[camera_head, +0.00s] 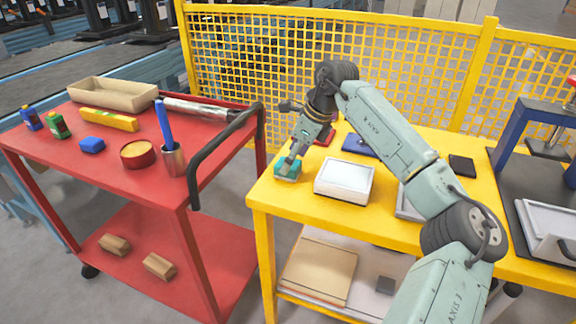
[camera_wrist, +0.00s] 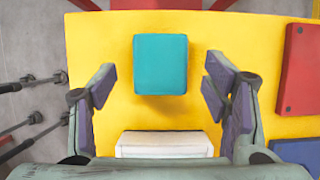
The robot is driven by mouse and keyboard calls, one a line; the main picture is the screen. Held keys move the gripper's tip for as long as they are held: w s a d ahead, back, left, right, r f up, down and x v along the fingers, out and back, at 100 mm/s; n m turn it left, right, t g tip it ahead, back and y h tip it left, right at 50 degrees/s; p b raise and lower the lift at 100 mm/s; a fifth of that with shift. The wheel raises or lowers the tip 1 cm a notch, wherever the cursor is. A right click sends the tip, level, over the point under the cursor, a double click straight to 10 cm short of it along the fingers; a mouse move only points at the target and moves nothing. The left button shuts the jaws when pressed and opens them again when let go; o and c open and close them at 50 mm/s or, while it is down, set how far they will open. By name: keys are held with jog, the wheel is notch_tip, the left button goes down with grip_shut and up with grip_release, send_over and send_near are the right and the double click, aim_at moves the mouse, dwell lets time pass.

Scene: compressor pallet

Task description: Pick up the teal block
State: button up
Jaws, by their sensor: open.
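The teal block (camera_head: 288,170) sits on the yellow table (camera_head: 290,205) near its left end. In the wrist view the teal block (camera_wrist: 161,64) shows from above, roughly centred between my fingers and a little beyond their tips. My gripper (camera_head: 293,155) is just above the block in the head view and points down at it. In the wrist view my gripper (camera_wrist: 161,90) is open, with one finger on each side and nothing between the pads. Part of the block's top is hidden by the gripper in the head view.
A white box (camera_head: 345,180) stands close to the block, on its right. Red (camera_wrist: 302,70) and blue (camera_wrist: 300,152) flat pieces lie to the right in the wrist view. A red cart (camera_head: 140,190) stands to the left. A yellow mesh fence (camera_head: 420,60) runs behind the table.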

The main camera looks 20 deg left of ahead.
jog(key=shift+x, duration=1.1)
jog(key=c, duration=1.3)
jog(key=shift+r, duration=0.1)
jog(key=shift+r, duration=0.4)
jog(key=r, duration=0.1)
jog(key=r+b, duration=0.1)
jog(key=shift+s+a+r, duration=0.1)
jog(key=shift+s+r, duration=0.15)
jog(key=shift+s, duration=0.05)
jog(key=s+a+r+b, duration=0.1)
jog(key=s+b, duration=0.3)
jog(key=s, duration=1.1)
jog(key=shift+s+a+r, duration=0.2)
jog(key=shift+a+r, duration=0.05)
jog(key=shift+r, duration=0.05)
